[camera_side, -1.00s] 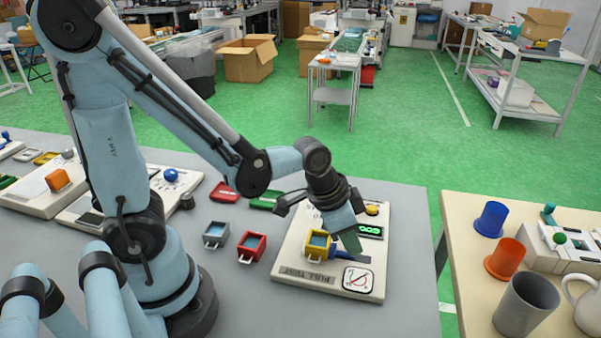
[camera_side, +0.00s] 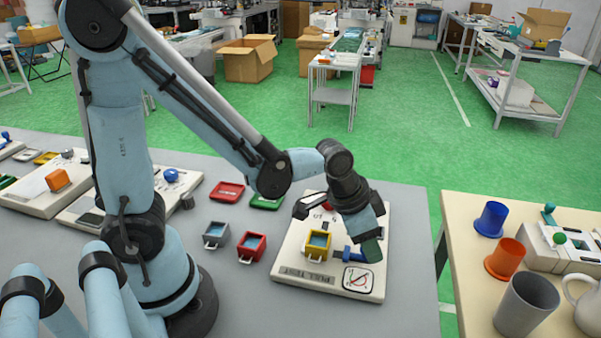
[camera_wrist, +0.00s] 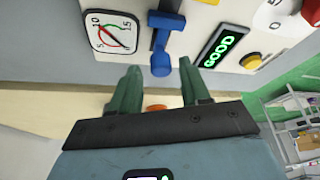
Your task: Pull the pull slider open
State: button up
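The blue pull slider (camera_side: 352,254) sits on a white test board (camera_side: 284,262) labelled PULL TEST, right of a yellow box (camera_side: 318,243). In the wrist view the slider (camera_wrist: 161,55) is a blue bar in a slot with a rounded knob at its end. My gripper (camera_side: 370,250) is over the board's right side, close to the slider. In the wrist view my gripper (camera_wrist: 160,88) is open, with two green fingers spread and nothing between them. The knob is just beyond the fingertips, about centred between them.
A dial gauge (camera_wrist: 112,32) and a lit GOOD display (camera_wrist: 220,47) flank the slider, with a yellow button (camera_wrist: 251,61) beyond. Grey (camera_side: 216,234) and red (camera_side: 251,246) boxes stand left of the board. A second table with cups (camera_side: 505,257) is at the right.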

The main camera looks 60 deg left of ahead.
dwell(0.3)
jog(key=v, duration=1.2)
jog(key=shift+a, duration=0.15)
dwell(0.4)
jog(key=s+a+f+n+t+y, duration=0.1)
jog(key=a+n+t, duration=0.2)
jog(key=a, duration=0.3)
jog(key=shift+s+f+n+y, duration=0.3)
jog(key=shift+s+n+y, duration=0.1)
jog(key=shift+n, duration=0.4)
